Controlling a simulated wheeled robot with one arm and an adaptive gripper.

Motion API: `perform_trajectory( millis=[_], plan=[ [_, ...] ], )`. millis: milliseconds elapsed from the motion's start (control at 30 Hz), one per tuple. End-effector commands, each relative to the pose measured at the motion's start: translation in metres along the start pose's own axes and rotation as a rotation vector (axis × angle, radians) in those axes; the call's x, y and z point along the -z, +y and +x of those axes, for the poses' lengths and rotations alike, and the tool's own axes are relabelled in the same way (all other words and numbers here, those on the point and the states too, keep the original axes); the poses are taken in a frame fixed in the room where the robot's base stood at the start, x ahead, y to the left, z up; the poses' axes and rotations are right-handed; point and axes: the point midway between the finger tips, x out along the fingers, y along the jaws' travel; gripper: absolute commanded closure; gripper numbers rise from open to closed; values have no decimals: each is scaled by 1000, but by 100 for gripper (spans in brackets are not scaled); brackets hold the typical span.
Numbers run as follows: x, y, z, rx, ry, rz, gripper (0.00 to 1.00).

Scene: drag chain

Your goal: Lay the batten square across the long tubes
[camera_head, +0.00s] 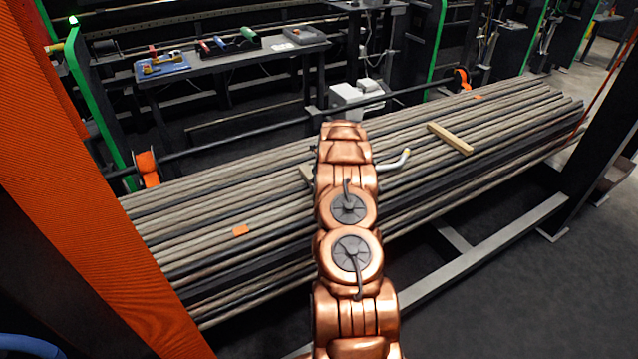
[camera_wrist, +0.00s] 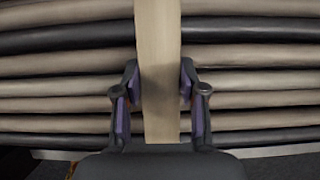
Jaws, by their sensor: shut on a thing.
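My gripper (camera_wrist: 159,78) is shut on a pale wooden batten (camera_wrist: 158,30), with a purple pad at each of its long edges. In the wrist view the batten runs up the picture, roughly square across the long tubes (camera_wrist: 65,62) behind it. I cannot tell whether it touches them. In the head view my copper arm hides the gripper and most of this batten; a small pale end (camera_head: 306,173) shows left of the arm. The bundle of grey, tan and black tubes (camera_head: 220,212) runs from lower left to upper right.
Another wooden strip (camera_head: 450,138) lies across the tubes to the right. An orange tag (camera_head: 240,231) lies on the tubes at left. An orange post (camera_head: 110,200) stands at near left, a dark post (camera_head: 605,120) at right. A bench (camera_head: 220,62) with tools stands behind.

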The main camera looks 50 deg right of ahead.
Motion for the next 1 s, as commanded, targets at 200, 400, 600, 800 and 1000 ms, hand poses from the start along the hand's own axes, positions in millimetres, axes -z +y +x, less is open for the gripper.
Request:
perform_trajectory(
  millis=[200, 400, 600, 800, 1000],
  plan=[
    [0, 0, 0, 0, 0, 0, 41],
    [0, 0, 0, 0, 0, 0, 30],
    [0, 0, 0, 0, 0, 0, 30],
    [-1, -1, -10, 1, -1, 0, 30],
    [-2, 0, -32, 1, -3, 0, 30]
  ],
)
